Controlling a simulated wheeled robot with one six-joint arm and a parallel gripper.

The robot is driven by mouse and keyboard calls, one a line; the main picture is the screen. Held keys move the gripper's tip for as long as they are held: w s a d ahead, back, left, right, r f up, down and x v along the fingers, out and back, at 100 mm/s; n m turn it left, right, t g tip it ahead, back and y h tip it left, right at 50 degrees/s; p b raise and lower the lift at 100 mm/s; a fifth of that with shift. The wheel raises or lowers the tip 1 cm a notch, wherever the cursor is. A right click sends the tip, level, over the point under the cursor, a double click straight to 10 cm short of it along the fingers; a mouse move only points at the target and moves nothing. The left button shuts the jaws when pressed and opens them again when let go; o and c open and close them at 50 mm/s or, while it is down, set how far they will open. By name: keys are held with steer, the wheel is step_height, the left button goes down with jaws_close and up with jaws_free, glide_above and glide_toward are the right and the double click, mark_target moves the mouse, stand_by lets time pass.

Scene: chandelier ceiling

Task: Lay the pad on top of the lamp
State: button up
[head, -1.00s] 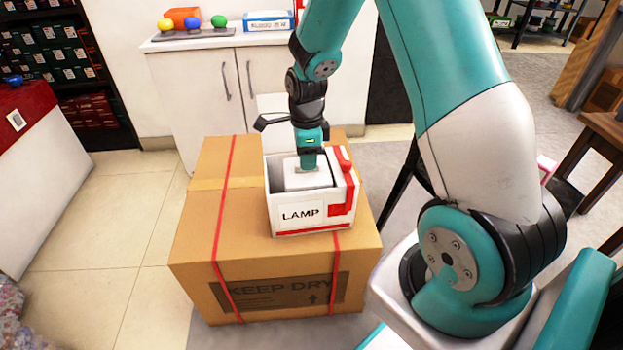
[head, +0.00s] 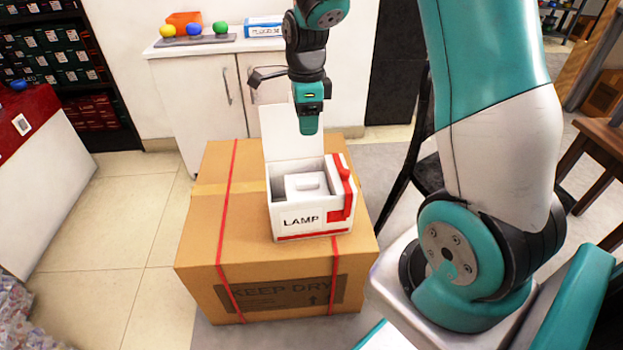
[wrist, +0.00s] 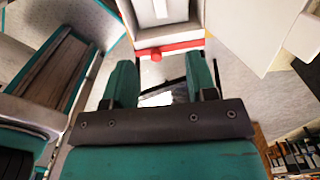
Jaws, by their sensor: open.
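A white box labelled LAMP (head: 285,228) stands open, its lid flap raised at the back. The white pad (head: 306,188) with a raised grip on top lies inside the box, below the rim. The lamp itself is not visible; whatever lies under the pad is hidden. My gripper (head: 308,128) is empty and hangs above the box, clear of the pad. In the wrist view the two fingers of my gripper (wrist: 160,80) are spread apart, with the pad (wrist: 160,10) at the top edge of the picture, inside the box's walls.
The LAMP box rests on a large cardboard carton (head: 215,240) with red straps. A red clasp (head: 344,185) is on the box's right side. Behind stands a white cabinet (head: 200,105) with coloured balls on a tray. The carton top left of the box is clear.

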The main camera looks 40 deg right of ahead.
step_height(320, 180, up, 4)
steer(key=shift+r+p, duration=0.25)
steer(key=shift+p, duration=0.2)
steer(key=s+a+r+n+y, duration=0.1)
steer(key=s+a+r+n, duration=0.3)
steer(key=a+n, duration=0.45)
steer(key=s+a+r+n+y, duration=0.1)
steer(key=s+a+r+n, duration=0.1)
steer(key=s+a+n, duration=0.6)
steer(key=s+a+r+n+y, duration=0.1)
steer(key=s+a+n, duration=0.2)
steer(key=s+n, duration=0.35)
steer(key=s+a+n+y, duration=0.1)
steer(key=s+a+n, duration=0.3)
steer(key=n, duration=0.5)
step_height(320, 180, up, 24)
steer(key=p, duration=2.4)
steer(key=shift+w+d+r+m, duration=0.25)
steer(key=shift+d+m, duration=0.05)
steer(key=shift+d, duration=0.1)
